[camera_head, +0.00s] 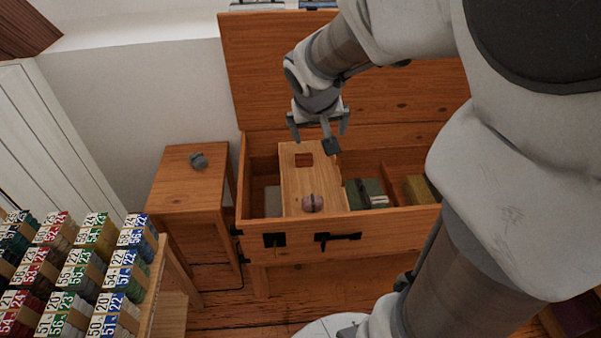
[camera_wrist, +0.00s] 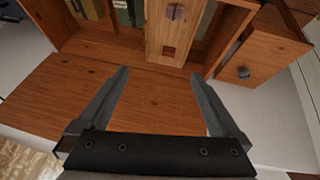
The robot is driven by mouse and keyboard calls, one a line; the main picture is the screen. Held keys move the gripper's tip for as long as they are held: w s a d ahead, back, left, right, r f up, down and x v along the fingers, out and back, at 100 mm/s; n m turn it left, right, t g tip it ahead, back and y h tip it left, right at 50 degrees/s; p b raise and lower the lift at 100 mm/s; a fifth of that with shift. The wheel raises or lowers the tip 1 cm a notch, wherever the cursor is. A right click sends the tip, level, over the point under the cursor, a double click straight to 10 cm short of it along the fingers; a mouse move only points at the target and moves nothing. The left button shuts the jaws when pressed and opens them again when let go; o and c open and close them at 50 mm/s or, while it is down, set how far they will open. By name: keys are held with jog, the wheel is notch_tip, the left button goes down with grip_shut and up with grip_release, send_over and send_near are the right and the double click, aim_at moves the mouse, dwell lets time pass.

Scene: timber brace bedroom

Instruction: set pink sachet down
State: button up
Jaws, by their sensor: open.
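My gripper (camera_head: 318,130) is above the back part of the chest, apart from the sachet. In the wrist view its jaws (camera_wrist: 160,75) are spread wide with nothing between them, facing the reddish wood of the chest.
The chest (camera_head: 340,240) has its lid (camera_head: 340,100) raised behind my gripper. Its compartments hold a green bundle (camera_head: 366,194) and a yellowish one (camera_head: 420,189). A side table (camera_head: 185,190) at left bears a grey lump (camera_head: 198,160). Numbered bundles (camera_head: 75,270) fill a rack front left.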

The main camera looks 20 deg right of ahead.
jog(key=s+a+r+n+y, duration=0.1)
jog(key=s+a+r, duration=0.2)
jog(key=s, duration=0.6)
jog(key=s+a+r+n+y, duration=0.1)
jog(key=s+a+r+y, duration=0.1)
jog(key=s+a, duration=0.5)
jog(key=shift+s+r+n, duration=0.4)
jog(key=shift+s+r, duration=0.05)
jog(key=shift+s, duration=0.5)
notch_tip(320, 180, up, 21)
jog(key=p, duration=2.1)
jog(key=shift+c, duration=0.3)
